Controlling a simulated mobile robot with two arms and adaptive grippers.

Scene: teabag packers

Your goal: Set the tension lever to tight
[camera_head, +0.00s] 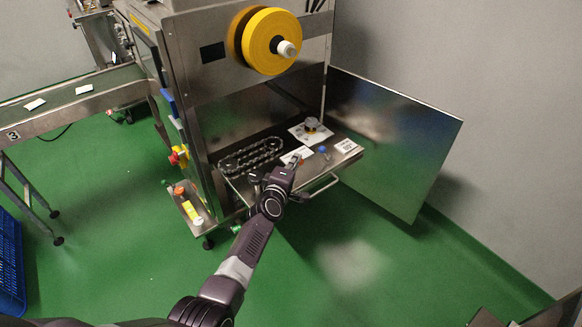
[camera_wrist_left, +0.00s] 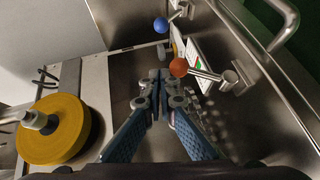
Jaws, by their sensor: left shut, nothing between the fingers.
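Two small levers stand on the machine's open shelf: one with an orange ball knob (camera_wrist_left: 179,67) and one with a blue ball knob (camera_head: 323,149), which also shows in the left wrist view (camera_wrist_left: 161,24). A white label with green and red marks (camera_wrist_left: 195,55) lies beside the orange-knobbed lever. I cannot read which lever is the tension lever. My left gripper (camera_head: 294,163) is shut and empty above the shelf. In the left wrist view its fingertips (camera_wrist_left: 158,83) are close together, just beside the orange knob; contact cannot be told. My right gripper is out of view.
A chain loop (camera_head: 250,157) lies left of my left gripper on the shelf. A yellow reel (camera_head: 270,41) sits above. A handle bar (camera_head: 318,187) runs along the shelf's front. The open metal door (camera_head: 395,140) stands to the right. Green floor is clear in front.

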